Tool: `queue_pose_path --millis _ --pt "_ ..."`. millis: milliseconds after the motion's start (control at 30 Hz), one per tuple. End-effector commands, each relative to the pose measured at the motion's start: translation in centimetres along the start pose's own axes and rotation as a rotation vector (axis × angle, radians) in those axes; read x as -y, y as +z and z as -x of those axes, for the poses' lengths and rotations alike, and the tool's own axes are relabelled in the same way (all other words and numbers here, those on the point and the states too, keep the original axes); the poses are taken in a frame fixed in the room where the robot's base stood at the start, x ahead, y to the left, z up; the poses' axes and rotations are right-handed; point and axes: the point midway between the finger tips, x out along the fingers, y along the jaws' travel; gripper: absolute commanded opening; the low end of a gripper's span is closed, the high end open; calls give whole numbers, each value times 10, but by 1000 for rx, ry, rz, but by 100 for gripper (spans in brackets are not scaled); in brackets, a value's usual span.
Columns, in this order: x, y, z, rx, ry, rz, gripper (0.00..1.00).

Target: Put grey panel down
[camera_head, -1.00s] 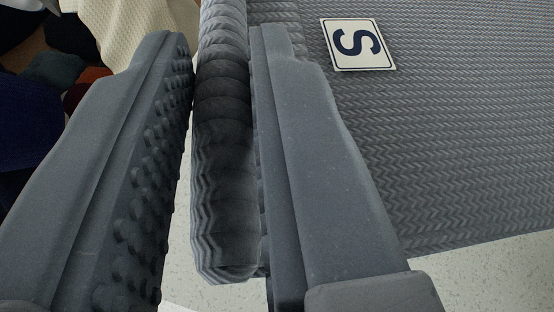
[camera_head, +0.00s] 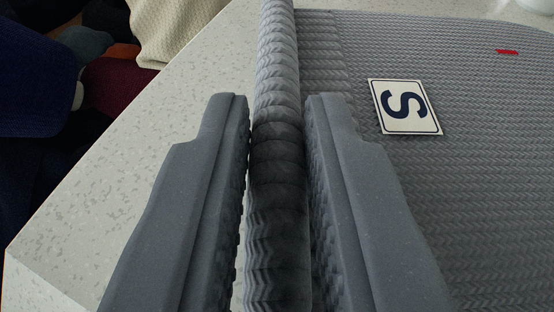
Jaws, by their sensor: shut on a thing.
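The grey panel (camera_head: 480,170) has a woven zigzag texture and lies spread out on the right side of the view. Its left edge is a thick rolled fold (camera_head: 275,75) running away from me. A white label with a dark "S" (camera_head: 405,107) is on the panel near this fold. My gripper (camera_head: 277,115) is shut on the rolled edge, with one finger on each side of it. The panel's underside and the lower end of the fold are hidden, so I cannot tell whether it touches the table.
A pale speckled table (camera_head: 130,150) shows left of the fold, its edge running diagonally. Beyond that edge lie a cream cloth (camera_head: 172,30) and dark blue (camera_head: 35,85) and maroon fabrics (camera_head: 112,82). A small red mark (camera_head: 507,52) shows at upper right.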

Motion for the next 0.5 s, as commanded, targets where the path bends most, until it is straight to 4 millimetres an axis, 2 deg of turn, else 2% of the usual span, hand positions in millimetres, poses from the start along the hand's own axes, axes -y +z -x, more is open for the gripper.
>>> queue_pose_path --millis 33,67,100,133,500 --pt "0 1 0 0 0 0 0" --pt "0 1 0 0 0 0 21" --pt "0 1 0 0 0 0 32" --pt "0 1 0 0 0 0 37" --pt "0 0 2 1 0 0 37"
